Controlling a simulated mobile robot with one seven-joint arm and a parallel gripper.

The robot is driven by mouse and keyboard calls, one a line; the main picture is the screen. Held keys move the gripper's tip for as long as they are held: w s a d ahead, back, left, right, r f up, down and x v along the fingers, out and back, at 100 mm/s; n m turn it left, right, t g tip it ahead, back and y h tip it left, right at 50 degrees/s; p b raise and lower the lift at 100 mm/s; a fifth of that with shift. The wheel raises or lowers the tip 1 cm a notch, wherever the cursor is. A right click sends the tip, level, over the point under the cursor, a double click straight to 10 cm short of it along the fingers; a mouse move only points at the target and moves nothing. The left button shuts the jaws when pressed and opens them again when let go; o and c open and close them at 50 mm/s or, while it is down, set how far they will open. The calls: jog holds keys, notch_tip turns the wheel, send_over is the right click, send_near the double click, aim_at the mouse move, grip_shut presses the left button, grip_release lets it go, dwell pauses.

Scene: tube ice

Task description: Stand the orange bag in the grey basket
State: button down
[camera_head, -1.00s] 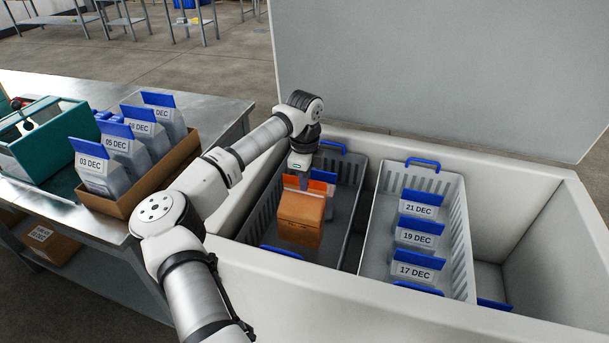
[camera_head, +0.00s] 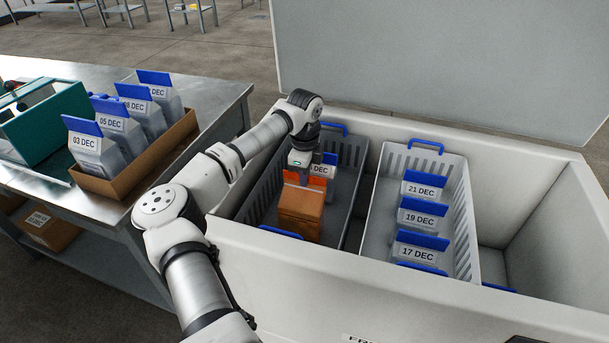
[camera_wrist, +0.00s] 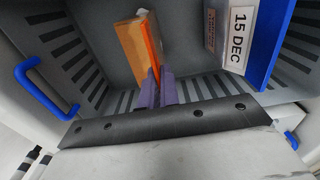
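The orange bag (camera_head: 300,213) is upright inside the grey basket (camera_head: 256,200), the left one of two baskets in the chest. It stands towards the basket's front end, near the blue handle. My gripper (camera_wrist: 156,92) is at the top of the bag. In the wrist view its two fingers are closed on the orange top flap of the bag (camera_wrist: 133,42). In the head view the fingertips are hidden. I cannot tell whether the bag's bottom touches the basket floor. A bag with a blue top labelled 15 DEC (camera_wrist: 240,40) stands in the same basket, close by.
A lighter basket (camera_head: 455,170) to the right holds several blue-topped bags. The chest's rim (camera_head: 400,290) surrounds both baskets, with its raised lid (camera_head: 430,60) behind. A cardboard tray (camera_head: 105,188) of blue-topped bags stands on the metal table at left.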

jog(key=shift+f, duration=0.35)
jog(key=c, duration=2.1)
grip_release()
jog(key=o, duration=0.9)
jog(key=shift+r, duration=0.1)
jog(key=shift+r+p, duration=1.9)
jog(key=shift+r, duration=1.55)
